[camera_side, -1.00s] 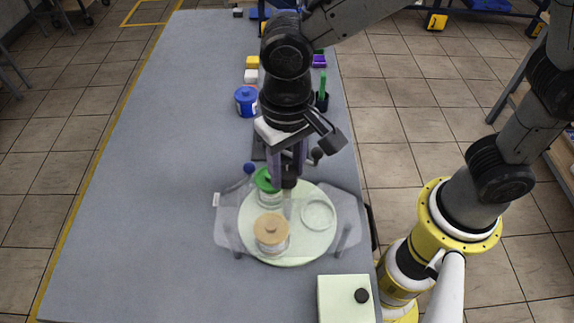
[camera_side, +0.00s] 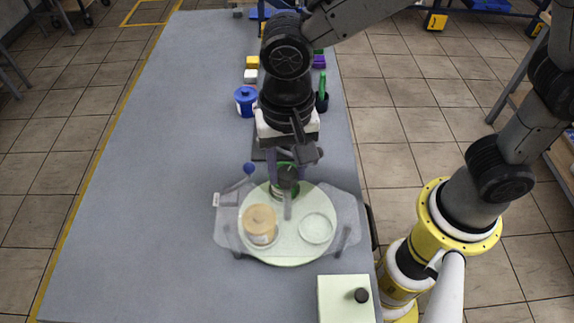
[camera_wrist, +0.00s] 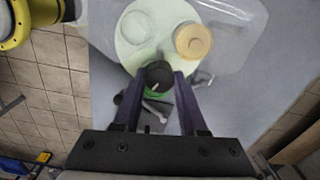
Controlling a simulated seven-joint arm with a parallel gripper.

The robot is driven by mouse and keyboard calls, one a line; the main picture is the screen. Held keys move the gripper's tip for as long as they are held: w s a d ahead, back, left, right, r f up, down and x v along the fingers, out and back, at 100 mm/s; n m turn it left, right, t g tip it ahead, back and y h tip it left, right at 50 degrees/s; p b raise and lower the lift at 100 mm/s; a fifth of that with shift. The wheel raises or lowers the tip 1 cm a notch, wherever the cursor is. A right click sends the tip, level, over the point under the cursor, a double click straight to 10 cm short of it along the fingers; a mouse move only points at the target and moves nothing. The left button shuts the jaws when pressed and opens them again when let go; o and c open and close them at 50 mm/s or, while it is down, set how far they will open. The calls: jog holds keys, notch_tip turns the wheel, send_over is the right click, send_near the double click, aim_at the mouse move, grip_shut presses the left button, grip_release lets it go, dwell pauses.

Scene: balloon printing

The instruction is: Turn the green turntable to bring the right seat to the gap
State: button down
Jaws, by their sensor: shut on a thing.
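The pale green turntable (camera_side: 283,252) lies flat on the table and also shows in the wrist view (camera_wrist: 128,55). It carries a tan-lidded jar (camera_side: 260,224) at the left, a clear round piece (camera_side: 316,229) at the right and a green-lidded jar (camera_side: 291,193) at the back. In the wrist view the tan lid (camera_wrist: 193,41) is upper right and the clear piece (camera_wrist: 136,27) upper left. My gripper (camera_wrist: 157,82) is shut on a dark knob (camera_wrist: 158,73) above the turntable. In the side view my gripper (camera_side: 288,176) partly hides the green-lidded jar.
A clear guard (camera_side: 228,215) flanks the turntable; I cannot make out its gap clearly. A pale box with a black knob (camera_side: 342,298) stands front right. A blue-lidded jar (camera_side: 246,101) and a dark cup with a green tool (camera_side: 322,99) stand behind. The table's left side is clear.

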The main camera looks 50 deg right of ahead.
jog(key=shift+r+m, duration=0.15)
jog(key=shift+m, duration=0.35)
dwell(0.3)
jog(key=shift+c, duration=2.2)
grip_release()
notch_tip(320, 180, up, 14)
